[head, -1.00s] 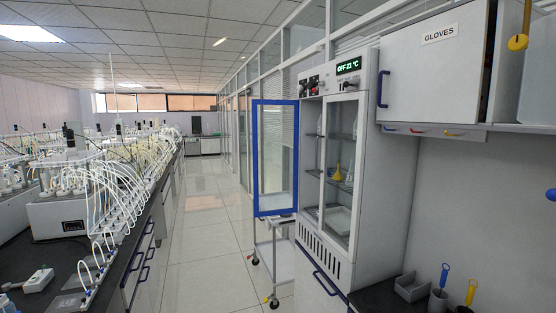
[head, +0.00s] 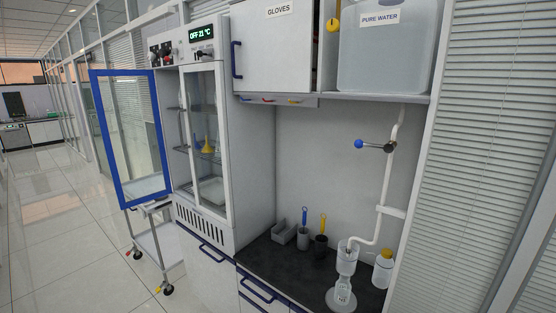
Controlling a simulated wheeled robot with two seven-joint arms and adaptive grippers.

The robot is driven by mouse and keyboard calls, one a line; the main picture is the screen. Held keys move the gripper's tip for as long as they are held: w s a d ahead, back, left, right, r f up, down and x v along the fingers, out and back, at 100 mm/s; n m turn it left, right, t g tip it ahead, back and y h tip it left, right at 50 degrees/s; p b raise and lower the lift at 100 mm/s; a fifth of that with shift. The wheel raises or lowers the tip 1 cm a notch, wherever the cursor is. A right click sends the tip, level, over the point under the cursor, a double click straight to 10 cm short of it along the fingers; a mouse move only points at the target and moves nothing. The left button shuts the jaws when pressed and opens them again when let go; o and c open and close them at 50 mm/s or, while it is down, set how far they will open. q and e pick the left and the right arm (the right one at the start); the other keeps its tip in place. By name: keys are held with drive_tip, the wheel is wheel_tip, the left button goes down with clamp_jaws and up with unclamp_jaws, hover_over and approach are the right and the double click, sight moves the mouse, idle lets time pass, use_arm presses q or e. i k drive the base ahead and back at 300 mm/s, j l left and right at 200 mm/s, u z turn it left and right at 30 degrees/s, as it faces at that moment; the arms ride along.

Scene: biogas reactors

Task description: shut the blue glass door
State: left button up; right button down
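The blue-framed glass door (head: 103,130) is at the left of the tall white cabinet in the head view. It stands swung open, out to the left of the cabinet (head: 238,150). The left half of the cabinet front is uncovered, and its shelves show. The right half has a white-framed glass door (head: 207,135) that looks shut. Behind it are a yellow funnel (head: 207,147) and glassware. Neither of my grippers is in view.
A wheeled cart (head: 157,240) stands under the open door. Right of the cabinet is a dark counter (head: 272,258) with cups, a tray and a bottle (head: 383,268). A gloves cupboard (head: 272,50) and pure water tank (head: 384,55) are above. The tiled floor at left is clear.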

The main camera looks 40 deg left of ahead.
sight(93, 74)
drive_tip(key=j+z, duration=0.35)
drive_tip(key=j, duration=4.15)
drive_tip(key=k+j, duration=0.1)
drive_tip(key=j, duration=0.75)
drive_tip(key=k+j+z, duration=0.1)
drive_tip(key=j, duration=0.3)
drive_tip(key=k+j, duration=0.15)
drive_tip(key=j, duration=0.3)
drive_tip(key=k+j, duration=0.1)
drive_tip(key=j, duration=0.3)
drive_tip(key=k+j+z, duration=0.1)
drive_tip(key=j, duration=0.35)
drive_tip(key=k+j, duration=0.1)
drive_tip(key=j, duration=0.3)
